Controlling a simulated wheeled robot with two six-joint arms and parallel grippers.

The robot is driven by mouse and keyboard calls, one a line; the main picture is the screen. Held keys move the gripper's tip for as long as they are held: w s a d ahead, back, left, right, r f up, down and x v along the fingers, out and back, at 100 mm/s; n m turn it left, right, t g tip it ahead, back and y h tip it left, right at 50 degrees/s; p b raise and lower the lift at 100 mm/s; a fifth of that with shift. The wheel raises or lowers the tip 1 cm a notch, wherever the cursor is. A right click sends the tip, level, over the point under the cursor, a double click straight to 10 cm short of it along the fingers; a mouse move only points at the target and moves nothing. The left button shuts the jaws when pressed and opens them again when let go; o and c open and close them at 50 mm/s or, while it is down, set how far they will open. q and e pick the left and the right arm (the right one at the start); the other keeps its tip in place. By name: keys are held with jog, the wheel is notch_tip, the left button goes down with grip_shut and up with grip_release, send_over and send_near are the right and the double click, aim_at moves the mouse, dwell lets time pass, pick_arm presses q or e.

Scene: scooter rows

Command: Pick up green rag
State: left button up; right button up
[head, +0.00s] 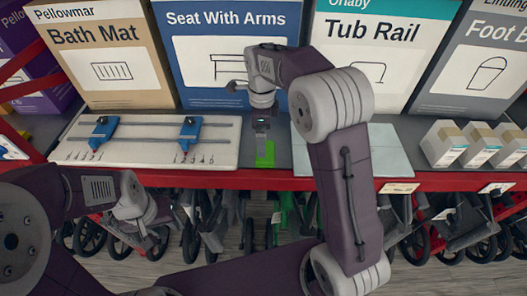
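The green rag (265,157) shows as a small bright green patch on the grey shelf, between a white board and a pale grey panel. My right gripper (261,128) points down just above the rag's far end, at the end of the arm that arches over the shelf's middle. I cannot tell whether it touches the rag, and its fingers are too small to read. My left gripper (153,222) hangs at the left, below the shelf edge and in front of the wheels. Its fingers are hard to make out against the dark wheels.
The white board (150,157) with blue sliders lies left of the rag; the pale panel (385,157) lies right, partly behind my arm. Large boxes, including Seat With Arms (200,22), stand behind. Small cartons (443,145) stand right. A red shelf edge (240,180) runs in front, wheeled scooters below.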

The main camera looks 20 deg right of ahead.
aim_at(267, 149)
jog(key=f, duration=0.1)
jog(key=d+f, duration=0.1)
jog(key=w+d+f, duration=0.1)
jog(key=shift+f, duration=0.25)
jog(key=shift+s+a+f, duration=0.15)
jog(key=f, duration=0.1)
jog(key=f+p, duration=0.1)
jog(key=f, duration=0.1)
jog(key=shift+s+a+f, duration=0.4)
jog(key=shift+w+d+f, duration=0.1)
jog(key=shift+w+f, duration=0.05)
jog(key=shift+f, duration=0.15)
jog(key=shift+w+d+f, duration=0.1)
jog(key=shift+d+f, duration=0.05)
jog(key=shift+d, duration=0.05)
jog(key=shift+a, duration=0.2)
jog(key=c, duration=1.1)
pick_arm(q)
jog(key=shift+w+d+r, duration=0.25)
jog(key=shift+d+r, duration=0.25)
jog(key=shift+r, duration=0.15)
pick_arm(e)
jog(key=shift+d+r, duration=0.1)
jog(key=shift+r, duration=0.1)
